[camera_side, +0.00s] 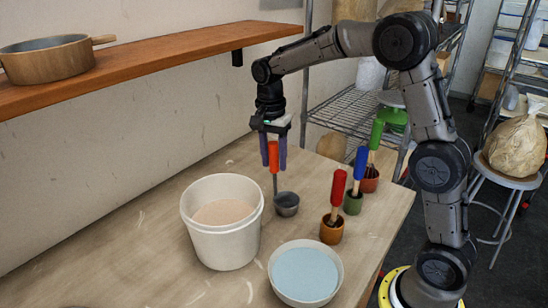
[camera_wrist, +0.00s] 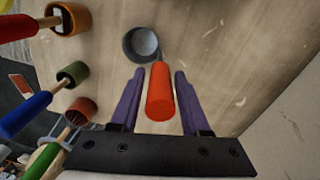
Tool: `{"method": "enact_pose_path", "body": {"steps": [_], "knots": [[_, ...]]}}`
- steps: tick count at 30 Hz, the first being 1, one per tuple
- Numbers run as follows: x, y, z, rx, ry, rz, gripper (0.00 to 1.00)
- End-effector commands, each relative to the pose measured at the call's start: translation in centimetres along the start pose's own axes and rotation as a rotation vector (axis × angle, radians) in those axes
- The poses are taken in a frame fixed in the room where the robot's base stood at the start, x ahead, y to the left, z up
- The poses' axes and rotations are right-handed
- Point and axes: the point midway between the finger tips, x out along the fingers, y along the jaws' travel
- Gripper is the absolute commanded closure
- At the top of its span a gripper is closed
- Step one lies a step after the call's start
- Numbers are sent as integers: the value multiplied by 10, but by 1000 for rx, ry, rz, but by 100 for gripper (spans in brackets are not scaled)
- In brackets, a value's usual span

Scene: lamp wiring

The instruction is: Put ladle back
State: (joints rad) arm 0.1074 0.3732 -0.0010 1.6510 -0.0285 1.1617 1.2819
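The ladle has an upright orange handle (camera_side: 274,155) and a grey metal cup (camera_side: 287,204) at its lower end. The cup appears to rest on the table between the white bucket and the small pots. My gripper (camera_side: 273,163) points down from above, with one purple finger on each side of the handle. In the wrist view the handle (camera_wrist: 160,98) stands between the fingers of my gripper (camera_wrist: 161,75), with a narrow gap on both sides. The gripper is open around it. The cup (camera_wrist: 142,44) lies beyond the fingertips.
A white bucket (camera_side: 228,247) with beige contents stands left of the ladle. A bowl of pale blue liquid (camera_side: 306,273) is in front. Small pots hold red (camera_side: 338,188), blue (camera_side: 361,160) and green (camera_side: 376,134) handled tools at right. A wooden shelf (camera_side: 150,62) holds a pan (camera_side: 50,60).

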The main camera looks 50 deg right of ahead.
Motion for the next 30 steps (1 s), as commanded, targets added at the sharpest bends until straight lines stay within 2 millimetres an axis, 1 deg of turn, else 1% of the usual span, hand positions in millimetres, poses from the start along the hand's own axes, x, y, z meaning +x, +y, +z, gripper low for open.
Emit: {"method": "enact_pose_path", "body": {"steps": [1,2,11,14,17,27,30], "knots": [[0,0,0,0,0,0,43],[0,0,0,0,0,0,38],[-1,0,0,0,0,0,38],[-7,0,0,0,0,-2,38],[-21,-1,0,0,1,-5,38],[-90,-1,0,0,1,-5,38],[-105,0,0,0,0,-3,38]]}}
